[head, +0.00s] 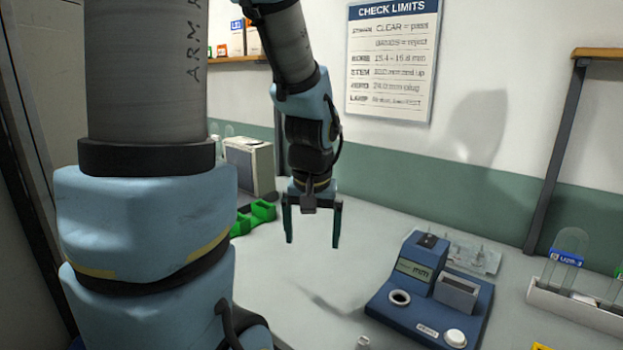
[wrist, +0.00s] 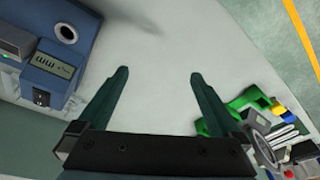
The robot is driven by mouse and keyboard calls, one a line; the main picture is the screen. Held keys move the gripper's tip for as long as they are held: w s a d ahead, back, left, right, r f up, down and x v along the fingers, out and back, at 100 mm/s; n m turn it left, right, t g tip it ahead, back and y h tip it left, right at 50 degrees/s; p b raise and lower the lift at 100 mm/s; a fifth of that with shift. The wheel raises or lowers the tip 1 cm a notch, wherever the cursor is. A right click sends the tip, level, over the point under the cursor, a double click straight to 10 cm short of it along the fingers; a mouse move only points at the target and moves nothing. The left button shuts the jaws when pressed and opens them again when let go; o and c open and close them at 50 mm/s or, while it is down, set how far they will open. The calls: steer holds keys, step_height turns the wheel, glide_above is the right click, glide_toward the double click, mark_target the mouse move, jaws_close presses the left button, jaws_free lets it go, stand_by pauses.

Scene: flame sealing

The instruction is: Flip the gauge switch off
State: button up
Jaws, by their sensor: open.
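The blue gauge (head: 418,318) stands on the bench right of my gripper in the head view. It has a raised block with a display, a round socket, a grey slotted box and a white round knob (head: 455,338). A small dark switch (head: 428,241) sits on top of the block; its position is too small to read. In the wrist view the gauge (wrist: 85,28) is at upper left, with the dark switch (wrist: 41,98) by the display. My gripper (head: 312,242) is open and empty above the bench, apart from the gauge; its fingers also show in the wrist view (wrist: 160,73).
A clear rack (head: 470,254) stands behind the gauge. A white tray (head: 570,305) with glass tubes is at the right. A green holder (head: 256,214) and a beige box (head: 250,165) are at the back left. The bench between gripper and gauge is largely clear.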

steer(key=s+a+f, duration=0.2)
steer(key=s+a, duration=0.1)
steer(key=a, duration=0.4)
steer(key=shift+s+f+n+g, duration=0.25)
steer(key=shift+f+n+g, duration=0.15)
